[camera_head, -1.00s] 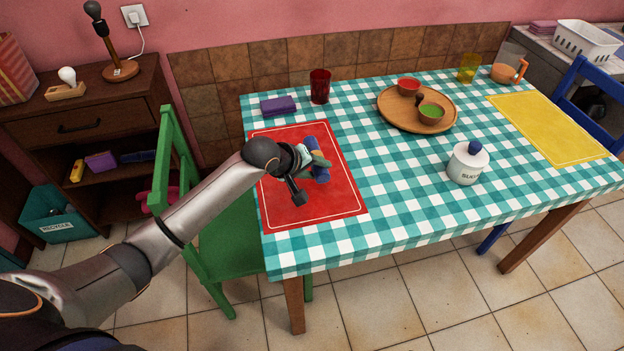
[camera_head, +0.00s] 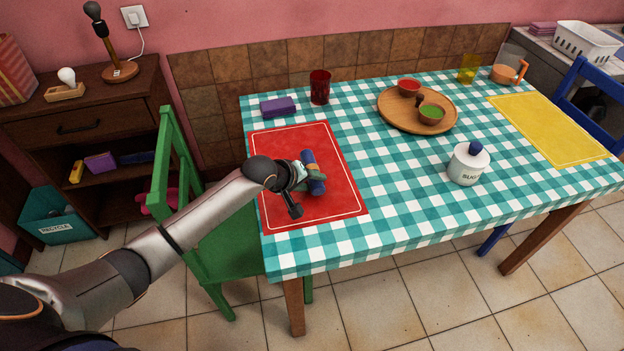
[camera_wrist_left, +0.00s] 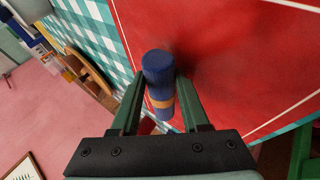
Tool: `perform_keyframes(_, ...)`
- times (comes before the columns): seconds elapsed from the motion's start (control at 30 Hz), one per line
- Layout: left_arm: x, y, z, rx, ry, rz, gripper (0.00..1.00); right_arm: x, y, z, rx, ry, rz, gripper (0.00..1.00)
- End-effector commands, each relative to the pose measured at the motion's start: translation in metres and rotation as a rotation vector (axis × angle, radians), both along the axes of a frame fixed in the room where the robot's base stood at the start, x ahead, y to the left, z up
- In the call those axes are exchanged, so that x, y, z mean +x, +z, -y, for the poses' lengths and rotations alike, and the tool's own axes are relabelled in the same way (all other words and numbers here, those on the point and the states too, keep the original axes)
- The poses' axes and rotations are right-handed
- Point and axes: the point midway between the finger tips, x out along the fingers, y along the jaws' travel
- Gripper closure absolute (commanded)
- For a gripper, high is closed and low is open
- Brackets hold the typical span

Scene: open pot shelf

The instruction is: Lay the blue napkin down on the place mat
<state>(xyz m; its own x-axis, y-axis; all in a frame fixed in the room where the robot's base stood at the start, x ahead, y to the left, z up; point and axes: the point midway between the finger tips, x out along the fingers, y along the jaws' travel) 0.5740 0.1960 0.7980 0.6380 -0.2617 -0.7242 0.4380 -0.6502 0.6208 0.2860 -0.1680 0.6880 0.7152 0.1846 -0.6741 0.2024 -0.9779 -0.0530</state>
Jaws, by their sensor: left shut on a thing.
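The blue napkin (camera_head: 314,171) is a rolled cylinder with an orange band. My left gripper (camera_head: 306,179) is shut on it over the red place mat (camera_head: 290,145), which has a thin pale border line. In the left wrist view the napkin (camera_wrist_left: 157,75) sits between the two green fingers of the gripper (camera_wrist_left: 158,103), with the red mat (camera_wrist_left: 225,60) behind it. I cannot tell whether the napkin touches the mat. My right gripper is not in view.
A purple folded cloth (camera_head: 278,106) and a red glass (camera_head: 319,86) stand behind the mat. A wooden tray (camera_head: 390,114) with bowls and a sugar pot (camera_head: 467,163) are to the right. A green chair (camera_head: 215,235) stands at the table's left side.

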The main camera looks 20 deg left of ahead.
Motion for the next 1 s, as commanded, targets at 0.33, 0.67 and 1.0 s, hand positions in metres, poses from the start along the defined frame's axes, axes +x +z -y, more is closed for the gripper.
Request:
perform_keyframes(0.33,0.0,-0.003,0.0,-0.001,0.0,0.001,0.39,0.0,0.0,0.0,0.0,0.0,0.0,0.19)
perform_keyframes(0.67,-0.001,-0.005,-0.001,0.003,0.001,-0.004,0.25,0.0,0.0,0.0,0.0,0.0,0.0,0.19)
perform_keyframes(1.0,-0.013,0.021,-0.006,0.002,0.0,-0.004,0.25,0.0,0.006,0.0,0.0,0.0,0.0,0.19)
